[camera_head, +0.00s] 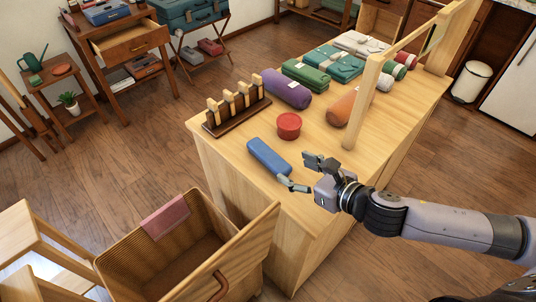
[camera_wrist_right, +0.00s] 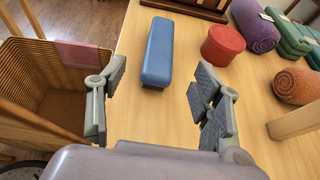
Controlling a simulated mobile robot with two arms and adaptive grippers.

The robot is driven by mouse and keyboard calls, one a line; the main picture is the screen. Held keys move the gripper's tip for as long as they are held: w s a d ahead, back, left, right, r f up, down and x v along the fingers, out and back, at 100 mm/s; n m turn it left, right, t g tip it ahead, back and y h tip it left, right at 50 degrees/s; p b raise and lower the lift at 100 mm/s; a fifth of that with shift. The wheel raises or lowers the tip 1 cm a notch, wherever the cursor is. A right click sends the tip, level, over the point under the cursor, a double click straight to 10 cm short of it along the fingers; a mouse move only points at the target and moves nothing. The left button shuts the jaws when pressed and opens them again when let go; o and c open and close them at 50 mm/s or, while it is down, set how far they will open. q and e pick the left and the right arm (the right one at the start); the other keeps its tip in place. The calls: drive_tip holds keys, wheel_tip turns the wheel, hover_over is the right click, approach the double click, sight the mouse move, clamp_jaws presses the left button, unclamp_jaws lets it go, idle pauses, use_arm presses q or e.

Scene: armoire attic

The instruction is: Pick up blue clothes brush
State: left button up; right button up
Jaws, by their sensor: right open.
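The blue clothes brush (camera_head: 268,157) lies on the light wooden table top (camera_head: 228,142), near its front left part. In the right wrist view the brush (camera_wrist_right: 158,52) lies ahead of the fingers, between their lines and apart from both. My right gripper (camera_head: 306,173) is open and empty, just to the right of the brush's near end in the head view. Its two fingers (camera_wrist_right: 158,105) are spread wide in the wrist view. My left gripper is not in view.
A red round tin (camera_head: 289,126) stands close behind the brush. A dark rack with wooden pegs (camera_head: 237,108), a purple roll (camera_head: 286,89) and an orange roll (camera_head: 340,108) lie farther back. A wooden frame post (camera_head: 362,103) rises at right. A wicker basket (camera_head: 122,262) stands below, left.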

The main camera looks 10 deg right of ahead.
sight(272, 156)
drive_tip(key=x, duration=0.5)
drive_tip(key=shift+w+a, duration=0.15)
drive_tip(key=shift+w, duration=0.1)
drive_tip(key=shift+x, duration=0.85)
drive_tip(key=x, duration=0.4)
drive_tip(key=shift+w+f+p, duration=0.25)
drive_tip(key=shift+w+p, duration=0.1)
drive_tip(key=shift+p, duration=0.05)
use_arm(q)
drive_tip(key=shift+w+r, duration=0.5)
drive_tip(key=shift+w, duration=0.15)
use_arm(e)
drive_tip(key=shift+c, duration=0.4)
drive_tip(key=shift+c, duration=0.7)
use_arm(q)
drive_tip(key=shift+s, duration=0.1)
use_arm(e)
drive_tip(key=c, duration=1.1)
